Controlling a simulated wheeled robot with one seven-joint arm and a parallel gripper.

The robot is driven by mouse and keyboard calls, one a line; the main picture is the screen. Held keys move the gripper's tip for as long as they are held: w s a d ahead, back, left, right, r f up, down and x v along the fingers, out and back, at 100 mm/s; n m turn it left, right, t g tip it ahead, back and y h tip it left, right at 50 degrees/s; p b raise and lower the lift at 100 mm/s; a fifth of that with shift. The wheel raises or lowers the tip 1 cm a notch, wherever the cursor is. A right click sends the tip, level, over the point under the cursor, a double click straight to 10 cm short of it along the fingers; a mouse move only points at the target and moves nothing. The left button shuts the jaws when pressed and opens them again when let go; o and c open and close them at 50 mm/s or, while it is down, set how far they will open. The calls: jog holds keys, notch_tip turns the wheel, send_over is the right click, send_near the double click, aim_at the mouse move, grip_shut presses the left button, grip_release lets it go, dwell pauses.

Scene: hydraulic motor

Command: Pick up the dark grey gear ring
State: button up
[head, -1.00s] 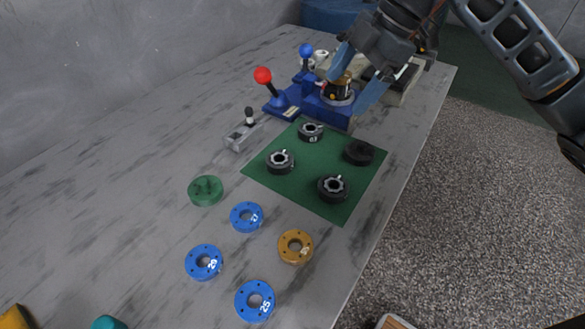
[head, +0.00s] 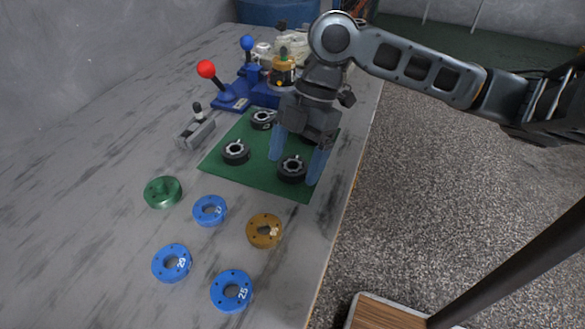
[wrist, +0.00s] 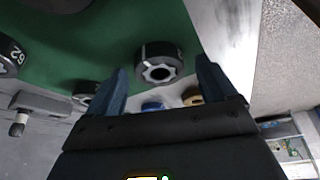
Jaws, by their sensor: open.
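Dark grey gear rings with lighter toothed centres lie on a green mat (head: 250,181). The nearest ring (head: 292,169) is at the mat's front right. Others are the left ring (head: 235,151) and the back ring (head: 263,119). My gripper (head: 296,158) is open and empty, pointing down over the mat, its blue fingers to either side of the nearest ring in the head view. In the wrist view this ring (wrist: 160,63) appears between and beyond the fingertips; contact is not visible. The plain black ring seen earlier at the mat's right is hidden behind my gripper.
Blue rings (head: 172,263), an orange ring (head: 264,231) and a green disc (head: 163,192) lie in front of the mat. A red-knobbed lever (head: 207,70) and a blue fixture stand behind it. The table's right edge is close to the mat.

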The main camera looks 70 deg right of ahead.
jog(key=shift+f, duration=0.1)
jog(key=c, duration=1.4)
notch_tip(320, 180, up, 4)
jog(key=shift+r+p, duration=0.15)
jog(key=shift+p, duration=0.15)
jog(key=s+d+r, duration=0.6)
jog(key=s+d, duration=0.1)
jog(key=d, duration=0.1)
jog(key=shift+s+d+r, duration=0.35)
jog(key=shift+r, duration=0.05)
jog(key=shift+r, duration=0.1)
jog(key=shift+r+p, duration=0.55)
jog(key=shift+r, duration=0.15)
